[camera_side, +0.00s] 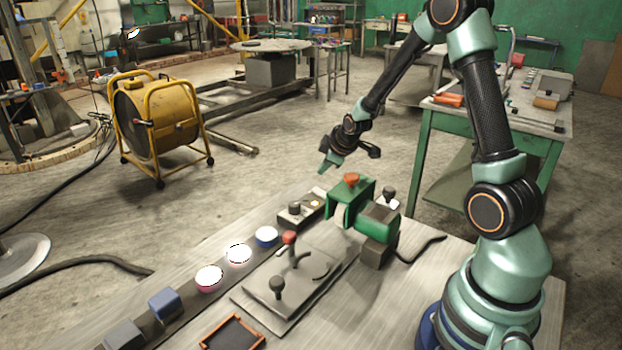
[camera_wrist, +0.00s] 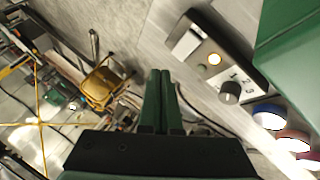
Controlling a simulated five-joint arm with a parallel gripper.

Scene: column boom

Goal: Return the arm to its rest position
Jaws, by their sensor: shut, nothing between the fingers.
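My gripper (camera_side: 326,167) is in the air beyond the far edge of the table, above and behind the green machine. Its two green fingers (camera_wrist: 160,90) lie side by side in the wrist view, shut with nothing between them. My arm reaches from its base at the right front of the table (camera_side: 190,335), up and over to the left, with the gripper pointing down.
Close to the gripper stands a green machine (camera_side: 376,217) with a red-orange knob. A switch box (camera_side: 302,208) with a black dial (camera_wrist: 229,93), round lit buttons (camera_side: 239,254) and a lever plate (camera_side: 262,295) are on the table. A green workbench (camera_side: 540,135) stands behind my arm.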

